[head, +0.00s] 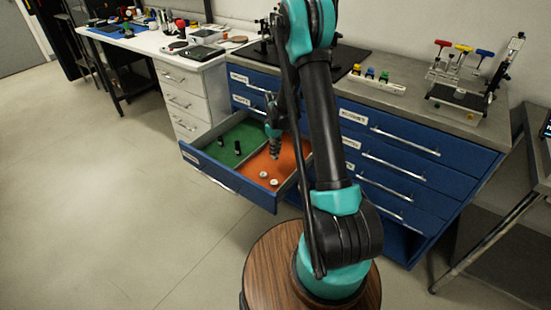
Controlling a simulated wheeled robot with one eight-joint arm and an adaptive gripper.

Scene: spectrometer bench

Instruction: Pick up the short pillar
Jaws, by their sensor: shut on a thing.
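My gripper (274,147) points down over the orange compartment (291,158) on the right side of the open blue drawer. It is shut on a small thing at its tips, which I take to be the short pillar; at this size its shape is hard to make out. Two small pale round pieces (268,179) are in the front part of the orange compartment, in front of my gripper. Two small dark upright pieces (238,148) stand in the green compartment (228,157), left of my gripper.
The drawer's front wall (222,174) and divider surround the compartments. A white bench (170,50) holds several items. The floor at left is clear.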

